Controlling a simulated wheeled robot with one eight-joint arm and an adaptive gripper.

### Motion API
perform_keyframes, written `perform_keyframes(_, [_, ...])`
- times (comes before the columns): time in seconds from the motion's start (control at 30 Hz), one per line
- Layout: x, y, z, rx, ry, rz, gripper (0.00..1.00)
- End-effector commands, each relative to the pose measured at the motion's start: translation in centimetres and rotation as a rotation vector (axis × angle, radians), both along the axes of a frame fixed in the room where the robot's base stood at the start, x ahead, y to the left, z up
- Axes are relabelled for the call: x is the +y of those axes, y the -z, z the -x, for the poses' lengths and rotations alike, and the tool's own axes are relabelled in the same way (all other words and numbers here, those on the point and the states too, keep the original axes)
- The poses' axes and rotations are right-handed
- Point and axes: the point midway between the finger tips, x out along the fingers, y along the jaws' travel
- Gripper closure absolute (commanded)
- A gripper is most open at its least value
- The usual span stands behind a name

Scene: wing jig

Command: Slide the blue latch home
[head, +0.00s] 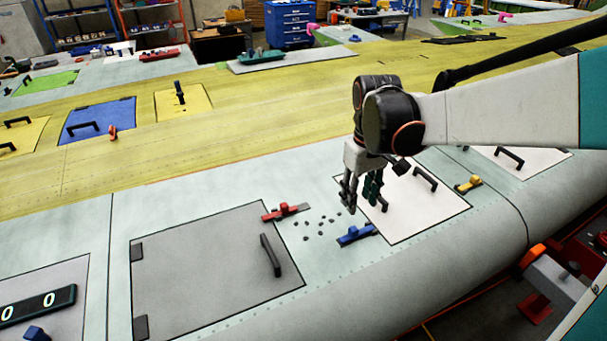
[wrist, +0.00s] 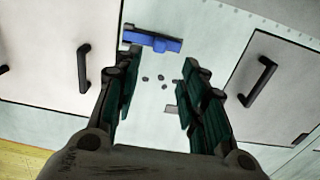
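The blue latch (head: 356,235) lies on the pale wing skin beside the near left edge of the white panel (head: 408,222). In the wrist view the blue latch (wrist: 155,43) shows near the top, beyond the fingertips, with a grey strip at its left end. My gripper (head: 361,206) is above the skin and the white panel's left edge, apart from the blue latch. In the wrist view my gripper (wrist: 158,75) has its two dark green fingers spread, with nothing between them but skin and dark bits further off.
A red latch (head: 283,211) sits at the corner of the grey panel (head: 200,260), which has a black handle (head: 270,256). Several small dark bits (head: 321,226) lie between the latches. A yellow latch (head: 468,184) and the white panel's handle (head: 425,179) are to the right.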

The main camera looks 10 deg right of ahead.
Motion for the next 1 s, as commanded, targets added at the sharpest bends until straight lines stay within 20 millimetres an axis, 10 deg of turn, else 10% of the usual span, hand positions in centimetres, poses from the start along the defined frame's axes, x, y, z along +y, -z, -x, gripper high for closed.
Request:
perform_keyframes(0.5, [0.0,9.4,-0.1,-0.001,0.000,0.000,0.62])
perform_keyframes(1.0, [0.0,10.8,0.0,-0.001,0.000,0.000,0.62])
